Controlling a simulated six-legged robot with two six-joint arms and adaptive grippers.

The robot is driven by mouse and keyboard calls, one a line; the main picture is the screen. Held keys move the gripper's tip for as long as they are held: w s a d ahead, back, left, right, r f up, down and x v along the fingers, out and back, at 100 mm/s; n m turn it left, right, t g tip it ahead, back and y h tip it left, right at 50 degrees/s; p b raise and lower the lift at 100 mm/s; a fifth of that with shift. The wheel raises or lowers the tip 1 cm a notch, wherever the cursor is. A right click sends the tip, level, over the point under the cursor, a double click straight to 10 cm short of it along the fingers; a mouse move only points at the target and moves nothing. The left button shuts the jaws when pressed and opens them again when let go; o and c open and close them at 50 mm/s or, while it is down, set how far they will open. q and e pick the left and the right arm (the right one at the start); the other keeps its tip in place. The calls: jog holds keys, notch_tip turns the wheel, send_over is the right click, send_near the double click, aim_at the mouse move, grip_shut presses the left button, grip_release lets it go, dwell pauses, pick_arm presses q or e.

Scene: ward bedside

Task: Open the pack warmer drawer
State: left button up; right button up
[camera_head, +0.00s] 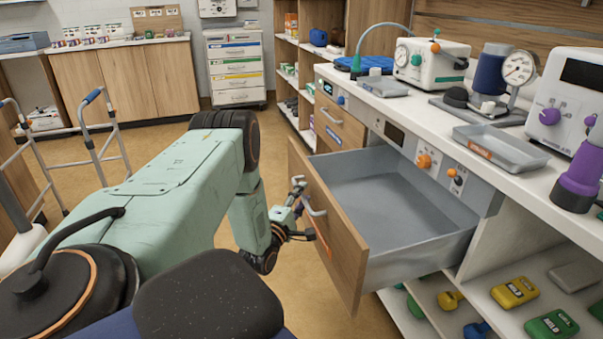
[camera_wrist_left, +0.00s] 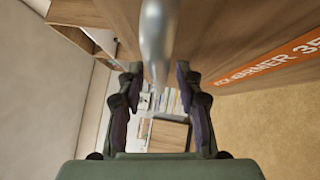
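The pack warmer drawer (camera_head: 400,195) is pulled well out of the counter. Its grey tray looks empty, and its wooden front (camera_head: 335,230) faces left. The front carries a metal bar handle (camera_head: 316,203). My left gripper (camera_head: 302,212) is at this handle. In the left wrist view the handle (camera_wrist_left: 157,40) runs between the two spread fingers of the gripper (camera_wrist_left: 158,78), with gaps at both sides. The orange warmer label (camera_wrist_left: 275,60) on the drawer front shows there too. My right gripper is in neither view.
A shut drawer (camera_head: 338,120) is farther along the counter. A shallow tray (camera_head: 500,147) and gauges stand on the countertop. Coloured packs (camera_head: 514,292) lie on the shelf below. A walking frame (camera_head: 100,135) stands at left. The floor beyond is clear.

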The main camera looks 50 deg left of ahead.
pick_arm(q)
jog(key=v, duration=1.1)
jog(key=shift+s+d, duration=0.2)
jog(key=shift+s, duration=0.2)
jog(key=s+d+f+m+g+h, duration=0.2)
jog(key=s+d+f+m+g, duration=0.1)
jog(key=d+f+m+g, duration=0.4)
jog(key=s+d+f+m+g+h, duration=0.25)
jog(key=d+f+m, duration=0.25)
jog(key=f, duration=0.3)
jog(key=s+d+r+m+g+h, duration=0.1)
jog(key=s+d+m+g+h, duration=0.2)
jog(key=s+d+m+g, duration=0.5)
jog(key=shift+s+d+r+m, duration=0.25)
jog(key=shift+s+d+m, duration=1.65)
jog(key=shift+s+d, duration=2.8)
jog(key=shift+w+d+g, duration=0.25)
jog(key=shift+w+d, duration=0.25)
